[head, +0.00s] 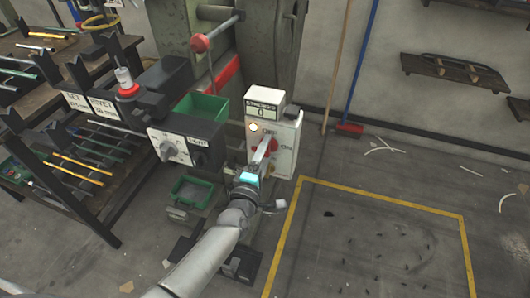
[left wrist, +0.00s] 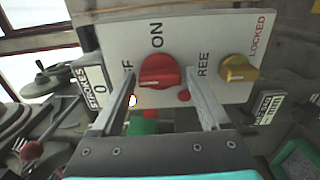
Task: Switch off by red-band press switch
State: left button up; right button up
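The press with a red band (head: 226,74) stands at the back centre in the head view. Its white switch box (head: 286,160) carries a red rotary knob (left wrist: 160,72) beside the ON lettering and a counter reading 0 (head: 262,111). A small lit lamp (head: 253,127) shows on the box. My left gripper (head: 265,150) is at the box face. In the left wrist view its two fingers are open, one on each side of the red knob; contact cannot be told. A yellow knob (left wrist: 238,69) sits right of it, between FREE and LOCKED. My right gripper is out of view.
A grey control box (head: 180,147) with a dial and a green bin (head: 203,106) stand left of the switch box. A rack (head: 75,150) of rods is at left. Brooms lean on the wall. Yellow-lined floor (head: 380,196) at right is clear apart from small debris.

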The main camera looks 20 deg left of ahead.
pick_arm(q)
jog(key=shift+o, duration=1)
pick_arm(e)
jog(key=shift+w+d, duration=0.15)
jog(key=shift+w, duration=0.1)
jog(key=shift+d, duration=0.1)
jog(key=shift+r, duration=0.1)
pick_arm(q)
jog(key=s+p, duration=0.3)
jog(key=s, duration=1.2)
jog(key=shift+a, duration=0.25)
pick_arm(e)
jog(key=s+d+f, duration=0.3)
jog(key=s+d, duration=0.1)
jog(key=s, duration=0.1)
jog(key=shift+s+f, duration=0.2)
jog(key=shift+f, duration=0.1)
pick_arm(q)
jog(key=shift+s+p, duration=0.1)
jog(key=shift+p, duration=0.2)
